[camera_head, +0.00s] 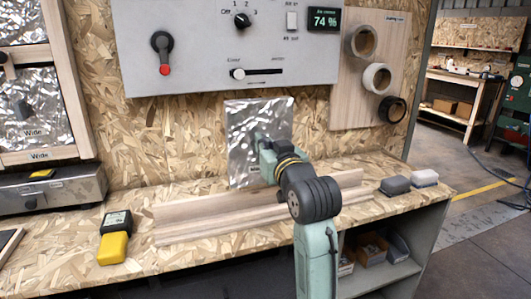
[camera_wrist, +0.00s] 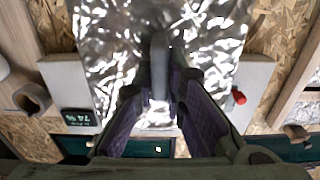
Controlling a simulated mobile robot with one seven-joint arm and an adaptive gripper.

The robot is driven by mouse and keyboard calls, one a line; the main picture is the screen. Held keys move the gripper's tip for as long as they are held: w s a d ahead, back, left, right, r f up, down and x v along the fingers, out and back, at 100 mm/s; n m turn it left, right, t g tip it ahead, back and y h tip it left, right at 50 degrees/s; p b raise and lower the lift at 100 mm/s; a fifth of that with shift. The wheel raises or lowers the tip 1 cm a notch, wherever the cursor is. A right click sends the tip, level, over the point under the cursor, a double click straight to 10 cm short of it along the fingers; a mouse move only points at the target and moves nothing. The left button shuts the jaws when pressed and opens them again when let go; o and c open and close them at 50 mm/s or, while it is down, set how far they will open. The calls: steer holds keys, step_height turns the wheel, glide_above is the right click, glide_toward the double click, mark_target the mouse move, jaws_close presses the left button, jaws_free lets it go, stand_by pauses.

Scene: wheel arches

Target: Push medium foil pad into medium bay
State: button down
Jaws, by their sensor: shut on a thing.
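The silver foil pad (camera_head: 243,125) is held upright and slightly tilted above the bench, in front of the chipboard wall. It fills the upper middle of the wrist view (camera_wrist: 112,45). My gripper (camera_head: 262,150) is in front of the pad, its fingertips largely hidden by my wrist. In the wrist view my gripper (camera_wrist: 162,85) is shut on the pad's grey handle (camera_wrist: 160,62). At the left, a wooden frame has foil-filled bays (camera_head: 36,107) labelled "Wide". I cannot make out an empty medium bay.
A wooden grooved rack (camera_head: 185,220) lies on the bench below the pad. A yellow-and-black block (camera_head: 113,245) is at left, and two brush-like blocks (camera_head: 395,186) at right. The control panel (camera_head: 200,50) and a board with tape rolls (camera_head: 375,78) hang above.

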steer(key=s+d+r+p, duration=0.2)
steer(key=s+r, duration=0.1)
steer(key=s, duration=0.3)
steer(key=shift+s+p, duration=0.25)
steer(key=shift+p, duration=0.05)
steer(key=shift+d, duration=0.1)
